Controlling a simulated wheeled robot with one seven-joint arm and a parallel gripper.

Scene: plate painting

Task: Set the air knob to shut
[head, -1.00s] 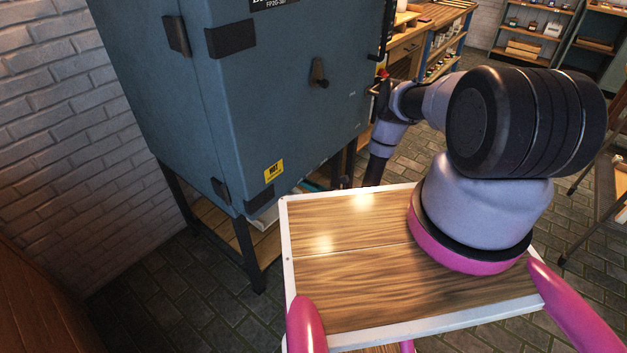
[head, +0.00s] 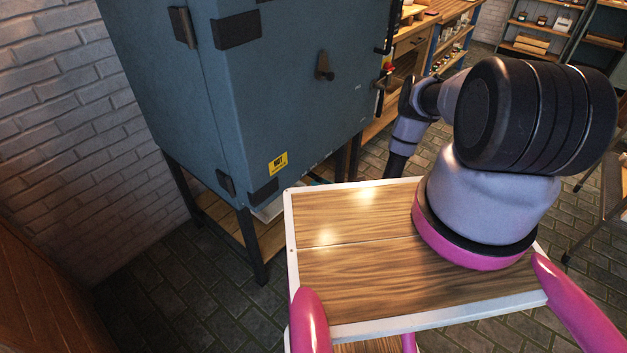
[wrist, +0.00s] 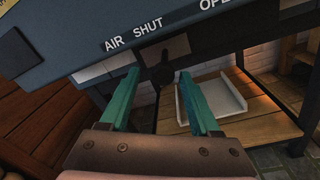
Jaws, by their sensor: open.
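The air knob (wrist: 161,76) is a small dark knob in the wrist view, under the white words AIR, SHUT and OPEN on a blue-grey panel (wrist: 70,30). Its upper part points roughly up; which word it lines up with is hard to tell. My gripper (wrist: 159,74) is open, its two green fingers to the left and right of the knob. The knob shows between the fingertips; whether they touch it I cannot tell. In the head view the kiln (head: 280,100) shows its front and side, but the air knob and my gripper are hidden.
A white tray (wrist: 212,98) lies on the wooden shelf (wrist: 258,118) below the panel. Dark stand legs (head: 250,245) hold up the kiln. A dark handle (head: 324,67) sticks out of its front. A brick wall (head: 70,100) is close at left.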

